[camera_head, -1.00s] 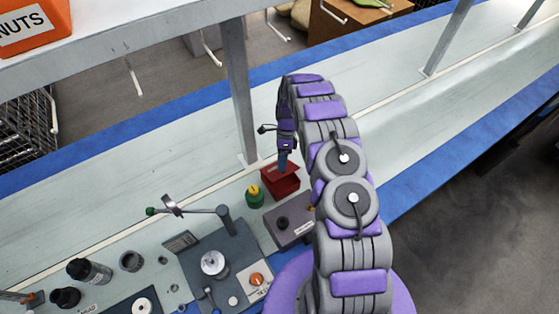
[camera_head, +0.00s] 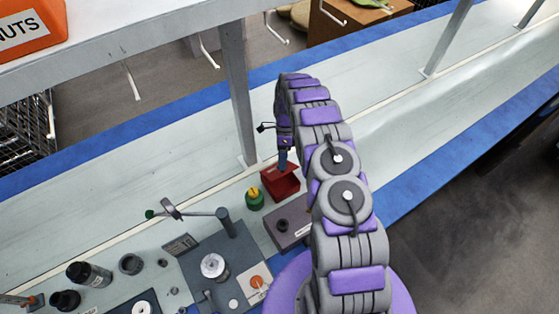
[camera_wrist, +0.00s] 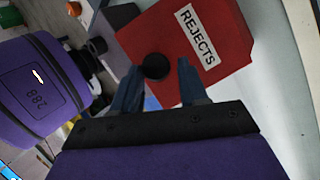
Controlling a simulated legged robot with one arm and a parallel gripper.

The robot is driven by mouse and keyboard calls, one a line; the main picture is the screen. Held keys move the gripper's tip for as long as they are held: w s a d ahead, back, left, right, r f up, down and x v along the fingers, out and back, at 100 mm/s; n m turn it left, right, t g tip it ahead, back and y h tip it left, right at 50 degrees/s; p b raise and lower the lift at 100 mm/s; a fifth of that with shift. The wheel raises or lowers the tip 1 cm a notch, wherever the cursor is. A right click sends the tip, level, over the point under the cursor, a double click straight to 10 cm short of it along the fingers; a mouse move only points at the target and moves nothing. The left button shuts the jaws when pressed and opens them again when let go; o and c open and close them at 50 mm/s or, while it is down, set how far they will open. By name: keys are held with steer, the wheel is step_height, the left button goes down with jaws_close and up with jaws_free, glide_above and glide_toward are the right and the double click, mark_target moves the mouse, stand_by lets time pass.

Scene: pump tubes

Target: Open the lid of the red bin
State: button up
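The red bin (camera_head: 281,187) stands on the bench below my gripper in the head view. In the wrist view the red bin (camera_wrist: 225,35) fills the upper middle and bears a white label reading REJECTS. A round black knob (camera_wrist: 155,66) is on its red surface. My gripper (camera_wrist: 158,68) is open, with its blue-grey fingers on either side of the knob. The knob is close to the left finger, and I cannot tell if they touch. In the head view my gripper (camera_head: 283,164) is small and points down at the bin. Whether the lid is raised is unclear.
A green and yellow container (camera_head: 255,200) stands just left of the bin. A grey box (camera_head: 288,224) with a black knob is in front of it. A metal shelf post (camera_head: 239,95) rises behind. The conveyor surface (camera_head: 430,115) to the right is clear.

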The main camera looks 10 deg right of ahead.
steer(key=shift+o, duration=1.3)
steer(key=shift+d, duration=0.15)
steer(key=shift+a, duration=0.3)
steer(key=shift+w+a+r, duration=0.1)
steer(key=shift+r, duration=0.15)
steer(key=v, duration=0.7)
steer(key=shift+d+p, duration=0.35)
steer(key=shift+p, duration=0.1)
steer(key=shift+f, duration=0.1)
